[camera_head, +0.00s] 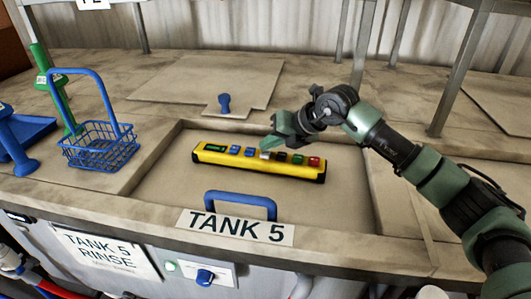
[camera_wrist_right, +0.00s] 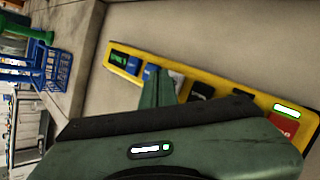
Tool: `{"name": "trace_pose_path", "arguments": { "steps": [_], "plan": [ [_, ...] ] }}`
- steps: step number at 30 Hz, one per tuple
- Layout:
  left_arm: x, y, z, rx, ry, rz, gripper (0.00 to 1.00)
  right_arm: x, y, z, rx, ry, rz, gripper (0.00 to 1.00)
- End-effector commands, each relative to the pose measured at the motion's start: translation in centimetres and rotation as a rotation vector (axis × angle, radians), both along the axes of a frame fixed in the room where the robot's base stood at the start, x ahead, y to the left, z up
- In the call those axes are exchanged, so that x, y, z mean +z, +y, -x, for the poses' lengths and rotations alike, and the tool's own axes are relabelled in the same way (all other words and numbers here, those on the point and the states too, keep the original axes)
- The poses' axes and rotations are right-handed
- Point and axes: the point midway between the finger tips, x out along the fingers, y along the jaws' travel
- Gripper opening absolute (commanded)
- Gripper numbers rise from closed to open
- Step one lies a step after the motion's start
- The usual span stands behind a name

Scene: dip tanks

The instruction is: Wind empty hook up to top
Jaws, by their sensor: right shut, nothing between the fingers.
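A yellow control pendant (camera_head: 228,160) lies on the lid of Tank 5, with a row of blue, pale, black, green and red buttons and a small green display at its left end. It also shows in the wrist view (camera_wrist_right: 229,90), running diagonally. My right gripper (camera_head: 268,146) is shut and empty, its fingertips at the middle of the pendant. In the wrist view its fingers (camera_wrist_right: 157,88) are between a blue button and a pale button; I cannot tell whether they touch one. No hook is in view. My left gripper is not in view.
A blue wire basket (camera_head: 98,148) with a tall handle stands on the left of the bench, near a green-handled tool (camera_head: 50,82) and a blue tray (camera_head: 25,130). A blue lid handle (camera_head: 240,206) rises in front of the pendant. Metal posts (camera_head: 458,75) stand behind my right arm.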

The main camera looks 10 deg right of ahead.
Motion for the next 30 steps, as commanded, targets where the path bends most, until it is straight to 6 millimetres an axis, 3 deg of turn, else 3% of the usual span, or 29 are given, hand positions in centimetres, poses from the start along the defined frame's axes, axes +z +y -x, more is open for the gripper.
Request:
{"name": "trace_pose_path", "arguments": {
  "steps": [30],
  "plan": [
    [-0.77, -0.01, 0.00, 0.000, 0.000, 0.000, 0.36, -1.00, 0.03, 0.03, 0.001, 0.002, 0.000, 0.00]
  ]
}}
